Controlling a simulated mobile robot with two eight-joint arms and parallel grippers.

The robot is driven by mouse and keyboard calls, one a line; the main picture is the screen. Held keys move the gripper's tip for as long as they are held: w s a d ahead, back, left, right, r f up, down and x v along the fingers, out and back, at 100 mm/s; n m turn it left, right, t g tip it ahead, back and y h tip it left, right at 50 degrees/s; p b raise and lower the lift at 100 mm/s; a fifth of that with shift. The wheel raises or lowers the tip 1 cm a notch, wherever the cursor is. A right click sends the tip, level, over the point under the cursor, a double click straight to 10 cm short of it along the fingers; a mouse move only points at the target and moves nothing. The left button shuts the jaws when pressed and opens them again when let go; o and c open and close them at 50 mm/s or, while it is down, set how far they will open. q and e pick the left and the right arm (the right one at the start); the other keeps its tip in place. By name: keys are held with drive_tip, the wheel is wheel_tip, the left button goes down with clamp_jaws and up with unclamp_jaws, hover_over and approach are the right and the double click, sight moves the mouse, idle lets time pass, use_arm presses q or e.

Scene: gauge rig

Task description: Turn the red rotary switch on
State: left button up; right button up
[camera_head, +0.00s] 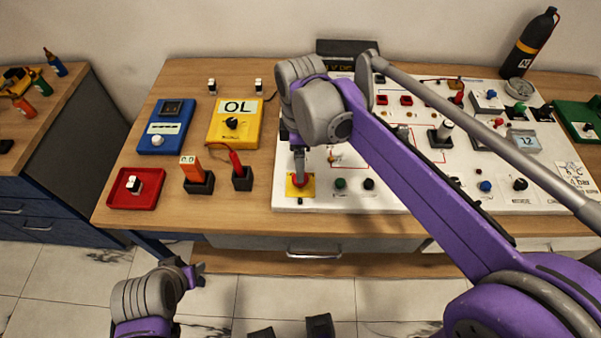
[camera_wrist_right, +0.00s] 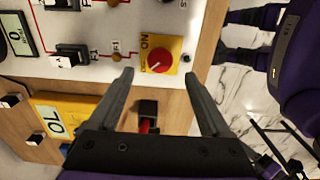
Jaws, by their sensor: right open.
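The red rotary switch (camera_wrist_right: 160,60) sits on a square yellow plate near the edge of the white board in the right wrist view. A white line marks its knob, and lettering that looks like "ON" is on the plate. In the head view the yellow plate (camera_head: 292,190) is at the board's front left corner, its knob partly hidden by my right gripper (camera_head: 299,170). In the wrist view my right gripper (camera_wrist_right: 158,76) is open and empty, its fingertips to either side just short of the switch. My left gripper (camera_head: 197,272) is low in front of the table; its jaws are unclear.
The white board (camera_head: 385,203) carries several knobs and switches right of the red one. Left of it are a yellow meter (camera_head: 217,135), two black holders (camera_head: 199,183) with an orange tester and a red probe, a blue device (camera_head: 157,141) and a red tray (camera_head: 120,200).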

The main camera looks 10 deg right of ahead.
wheel_tip(320, 180, down, 6)
drive_tip(key=shift+r, duration=0.1)
clamp_jaws()
idle(0.5)
